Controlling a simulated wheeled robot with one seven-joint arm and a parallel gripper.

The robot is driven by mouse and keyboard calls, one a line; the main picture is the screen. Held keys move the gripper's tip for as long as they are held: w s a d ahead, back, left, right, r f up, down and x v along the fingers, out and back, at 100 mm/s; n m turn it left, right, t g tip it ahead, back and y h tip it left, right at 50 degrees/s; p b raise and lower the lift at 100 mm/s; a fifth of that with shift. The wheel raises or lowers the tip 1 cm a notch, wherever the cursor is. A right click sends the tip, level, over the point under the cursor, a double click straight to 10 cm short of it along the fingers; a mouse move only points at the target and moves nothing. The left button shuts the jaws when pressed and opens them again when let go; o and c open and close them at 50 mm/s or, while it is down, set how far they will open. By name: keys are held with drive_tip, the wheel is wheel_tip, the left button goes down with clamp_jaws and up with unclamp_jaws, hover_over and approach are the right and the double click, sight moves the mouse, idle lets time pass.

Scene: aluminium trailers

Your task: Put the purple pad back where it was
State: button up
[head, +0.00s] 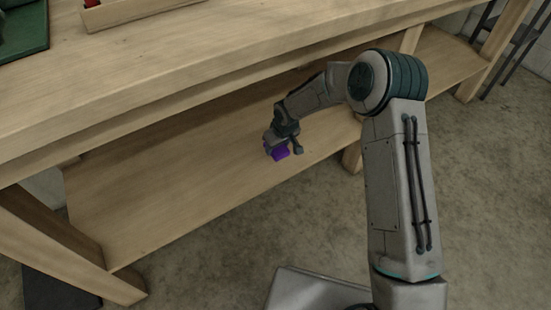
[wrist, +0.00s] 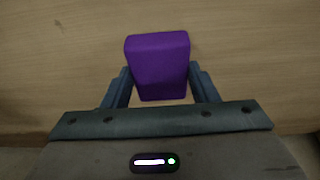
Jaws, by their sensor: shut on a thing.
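The purple pad (head: 280,153) is a small block at my gripper (head: 283,149), over the lower shelf of the wooden bench. In the wrist view the purple pad (wrist: 158,65) sits between the two fingers of my gripper (wrist: 160,88), which is shut on it. Wood surface lies behind the pad. I cannot tell whether the pad touches the shelf or hangs just above it.
The lower shelf (head: 160,200) is bare around the pad. The bench top (head: 190,70) overhangs it, with a wooden tray (head: 130,14) and a green mat (head: 25,35) on top. Bench legs (head: 75,250) stand at the front.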

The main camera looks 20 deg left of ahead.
drive_tip(key=shift+s+a+f, duration=0.3)
drive_tip(key=shift+s+f, duration=0.05)
drive_tip(key=shift+f, duration=0.1)
drive_tip(key=shift+f+b, duration=1)
drive_tip(key=shift+f, duration=0.8)
drive_tip(key=shift+f, duration=0.1)
drive_tip(key=shift+f, duration=0.15)
drive_tip(key=o, duration=1.1)
drive_tip(key=shift+r, duration=0.2)
